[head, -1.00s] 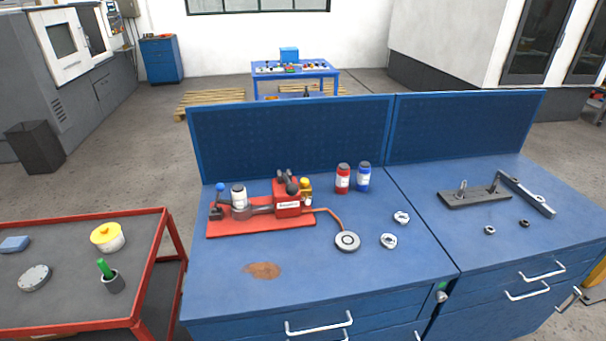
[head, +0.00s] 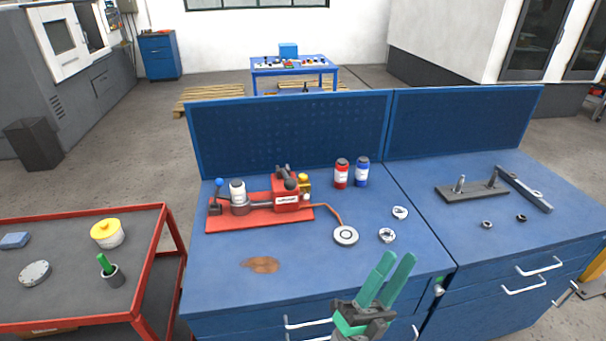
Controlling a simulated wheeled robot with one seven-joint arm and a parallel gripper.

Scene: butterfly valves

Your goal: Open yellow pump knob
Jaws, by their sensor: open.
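The red pump (head: 292,204) is mounted on a red base plate (head: 262,223) on the blue workbench. A hose runs from that end to a round grey disc (head: 346,235). My gripper (head: 396,262) is at the bottom of the head view, with green fingers pointing up and apart. It is open and empty, over the bench's front edge, well to the right of and nearer than the knob.
A red bottle (head: 341,173) and a blue bottle (head: 362,172) stand right of the knob. Two light rings (head: 400,213) lie nearer the gripper. The blue back panel (head: 290,135) stands behind. The front middle of the bench is mostly clear.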

